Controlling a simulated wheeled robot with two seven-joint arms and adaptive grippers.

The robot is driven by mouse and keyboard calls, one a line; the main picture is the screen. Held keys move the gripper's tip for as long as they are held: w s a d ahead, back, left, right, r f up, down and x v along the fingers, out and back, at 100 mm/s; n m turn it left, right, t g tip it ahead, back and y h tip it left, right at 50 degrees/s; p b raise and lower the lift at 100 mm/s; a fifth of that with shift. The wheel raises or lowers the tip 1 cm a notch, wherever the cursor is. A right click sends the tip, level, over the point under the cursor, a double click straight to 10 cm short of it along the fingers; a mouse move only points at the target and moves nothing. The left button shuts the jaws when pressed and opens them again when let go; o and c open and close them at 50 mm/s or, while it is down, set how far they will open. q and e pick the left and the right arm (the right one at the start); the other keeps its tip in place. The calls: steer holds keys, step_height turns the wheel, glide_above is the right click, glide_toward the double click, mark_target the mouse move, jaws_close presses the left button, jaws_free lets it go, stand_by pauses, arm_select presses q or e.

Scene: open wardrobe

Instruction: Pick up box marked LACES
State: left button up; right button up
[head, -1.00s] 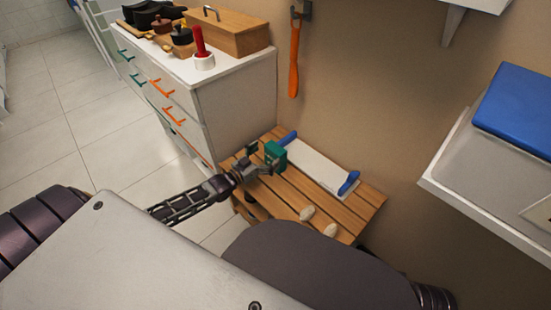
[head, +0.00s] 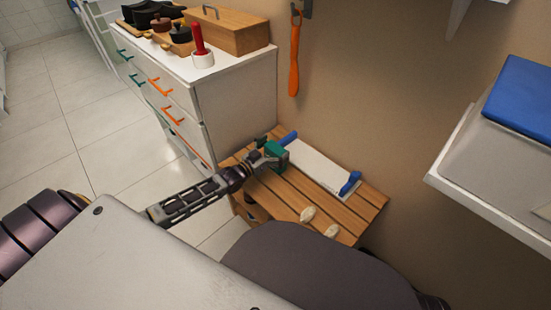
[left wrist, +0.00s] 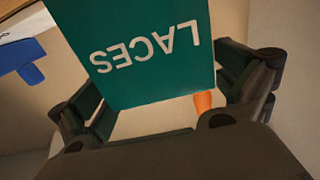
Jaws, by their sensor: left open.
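The green box marked LACES (head: 278,149) stands near the back left of the slatted wooden bench (head: 348,217). In the left wrist view the box (left wrist: 135,45) fills the upper middle, its white lettering upside down. My left gripper (head: 264,158) reaches in from the left and is right at the box. In the left wrist view the open fingers of the gripper (left wrist: 172,95) lie on either side of the box. A gap shows between box and palm; whether either finger touches it I cannot tell. My right gripper is out of view.
A white board with blue ends (head: 318,168) lies along the back of the bench, close to the box. Two pale items (head: 309,214) lie at the bench front. A white dresser (head: 235,105) stands left, and an orange shoehorn (head: 294,65) hangs on the wall.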

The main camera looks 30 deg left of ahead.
arm_select(q)
steer(key=c, duration=1.4)
steer(key=shift+o, duration=0.2)
steer(key=shift+r, duration=0.15)
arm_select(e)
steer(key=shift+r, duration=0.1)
arm_select(q)
steer(key=shift+r, duration=0.4)
step_height(320, 180, up, 4)
steer(key=shift+p, duration=1.1)
step_height(320, 180, up, 3)
steer(key=shift+r+p, duration=0.1)
steer(key=shift+p, duration=0.5)
steer(key=shift+r+p, duration=0.3)
steer(key=shift+r, duration=0.6)
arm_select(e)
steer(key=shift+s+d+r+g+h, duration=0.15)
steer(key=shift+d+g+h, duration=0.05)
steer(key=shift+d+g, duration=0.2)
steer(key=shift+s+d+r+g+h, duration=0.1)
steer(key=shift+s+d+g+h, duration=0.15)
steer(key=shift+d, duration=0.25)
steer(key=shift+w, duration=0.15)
